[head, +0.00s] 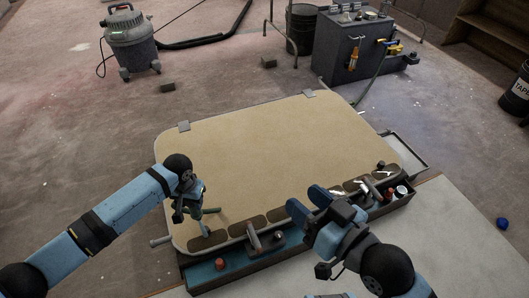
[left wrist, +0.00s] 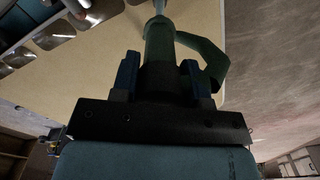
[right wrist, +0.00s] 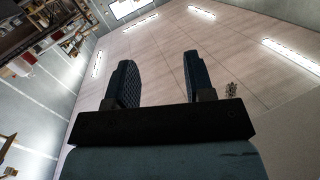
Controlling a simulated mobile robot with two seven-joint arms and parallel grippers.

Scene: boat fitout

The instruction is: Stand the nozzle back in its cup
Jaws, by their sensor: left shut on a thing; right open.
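My left gripper (head: 188,203) is shut on a dark green tool with a curved side handle, which I take to be the nozzle (head: 208,211). It hangs over the near left part of the tan panel; its lower end is small and hard to make out. In the left wrist view, the green nozzle (left wrist: 158,42) sits between the fingers (left wrist: 160,80) and its thin tip points away from the wrist. My right gripper (head: 308,206) is open and empty above the panel's near edge; the right wrist view (right wrist: 158,80) shows nothing between its fingers. I cannot tell which holder is the cup.
The tan panel (head: 270,145) lies flat with much clear surface. A long tray (head: 205,283) along its near edge holds a red-topped item (head: 221,263), a white can (head: 402,190) and small tools. A grey vacuum (head: 131,42) and a dark cabinet (head: 351,50) stand behind.

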